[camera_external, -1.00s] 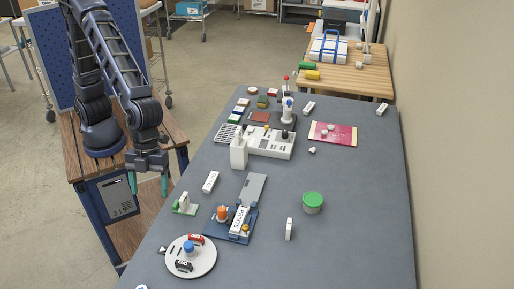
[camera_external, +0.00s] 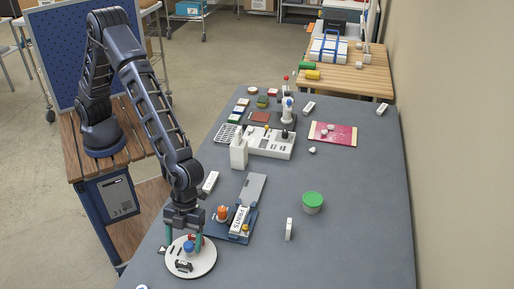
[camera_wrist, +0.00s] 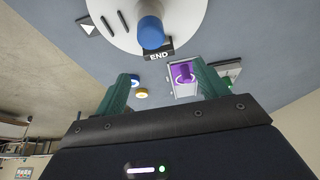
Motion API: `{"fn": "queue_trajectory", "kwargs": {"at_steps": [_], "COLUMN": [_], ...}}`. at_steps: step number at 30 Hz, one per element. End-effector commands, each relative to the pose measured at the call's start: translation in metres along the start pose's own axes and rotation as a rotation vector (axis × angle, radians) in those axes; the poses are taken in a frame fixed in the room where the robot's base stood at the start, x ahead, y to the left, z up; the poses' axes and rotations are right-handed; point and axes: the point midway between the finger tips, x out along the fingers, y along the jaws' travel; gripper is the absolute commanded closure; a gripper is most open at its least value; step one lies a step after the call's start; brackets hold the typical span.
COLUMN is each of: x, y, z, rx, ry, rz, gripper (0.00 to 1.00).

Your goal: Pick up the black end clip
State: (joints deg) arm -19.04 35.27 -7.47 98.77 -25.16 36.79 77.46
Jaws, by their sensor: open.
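In the wrist view the clip (camera_wrist: 159,54) shows white letters reading END, just beyond the fingertips and below a blue knob (camera_wrist: 151,31). My gripper (camera_external: 184,244) hangs over the back part of the disc, its teal fingers pointing down on either side of the blue knob in the external view. The gripper (camera_wrist: 162,85) is open and empty in the wrist view. A red clip behind the knob is mostly hidden by my gripper.
A black piece with a white triangle (camera_external: 163,249) sits left of the disc. A blue tray with an orange item (camera_external: 222,213) is to the right behind. A white block (camera_external: 211,182) and a green-lidded tub (camera_external: 313,201) stand farther off. The right front table is clear.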

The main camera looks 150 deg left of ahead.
Motion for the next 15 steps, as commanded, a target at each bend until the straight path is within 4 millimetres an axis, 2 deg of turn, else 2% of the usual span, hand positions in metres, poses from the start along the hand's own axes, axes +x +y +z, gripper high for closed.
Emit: {"fn": "queue_trajectory", "kwargs": {"at_steps": [3, 8, 15], "x": [0.013, 0.021, 0.051], "y": [0.0, 0.001, 0.002], "z": [0.0, 0.0, -0.001], "rx": [0.0, 0.001, 0.0], "ry": [-0.001, -0.001, -0.002], "rz": [0.0, 0.0, 0.0], "gripper": [0.27, 0.27, 0.27]}}
